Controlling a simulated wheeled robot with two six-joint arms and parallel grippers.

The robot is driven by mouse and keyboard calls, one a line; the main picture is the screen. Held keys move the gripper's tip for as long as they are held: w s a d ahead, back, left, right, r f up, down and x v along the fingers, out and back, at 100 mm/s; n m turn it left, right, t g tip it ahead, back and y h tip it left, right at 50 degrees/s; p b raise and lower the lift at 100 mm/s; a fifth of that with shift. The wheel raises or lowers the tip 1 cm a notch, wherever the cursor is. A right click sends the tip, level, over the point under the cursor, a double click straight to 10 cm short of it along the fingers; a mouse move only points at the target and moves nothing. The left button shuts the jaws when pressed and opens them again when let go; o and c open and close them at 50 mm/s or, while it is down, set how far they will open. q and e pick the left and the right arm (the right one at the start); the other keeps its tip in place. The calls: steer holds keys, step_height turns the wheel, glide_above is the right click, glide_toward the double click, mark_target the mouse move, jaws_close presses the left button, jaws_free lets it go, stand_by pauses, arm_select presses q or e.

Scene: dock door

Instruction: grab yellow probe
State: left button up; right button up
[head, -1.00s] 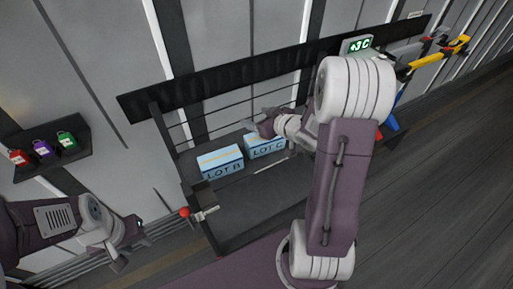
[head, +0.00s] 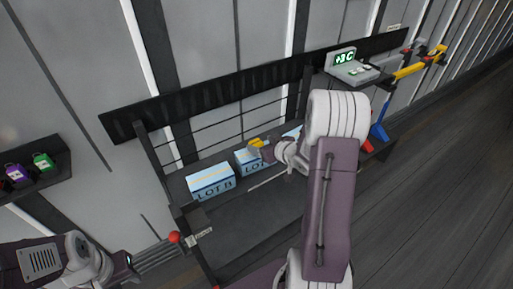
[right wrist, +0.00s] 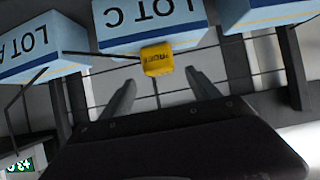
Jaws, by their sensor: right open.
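The yellow probe (right wrist: 157,60) shows in the right wrist view as a small block with dark lettering, in front of the LOT C box. In the head view the probe (head: 257,142) is a small yellow patch beside my right gripper (head: 263,151). In the wrist view my right gripper (right wrist: 161,86) is open, its two fingers apart on either side of the probe's line. The probe lies just beyond the fingertips, and I see no contact. My left gripper (head: 122,268) is low at the left of the head view, away from the probe; its jaws are unclear.
The LOT B box (head: 211,182) and LOT C box (head: 246,161) stand on the dark rack. The LOT A box (right wrist: 40,48) shows at left in the wrist view. A display unit (head: 350,67) sits above right. A red knob (head: 174,237) is near my left arm. Colored padlocks (head: 43,162) are at left.

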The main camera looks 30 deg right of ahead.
mark_target(258, 143)
steer(key=x, duration=0.4)
steer(key=shift+w+a+f+b, duration=0.1)
steer(key=shift+w+f+b, duration=0.15)
steer(key=shift+f, duration=0.25)
steer(key=shift+s+r, duration=0.1)
steer(key=shift+s, duration=0.05)
jaws_close()
steer(key=shift+r, duration=0.1)
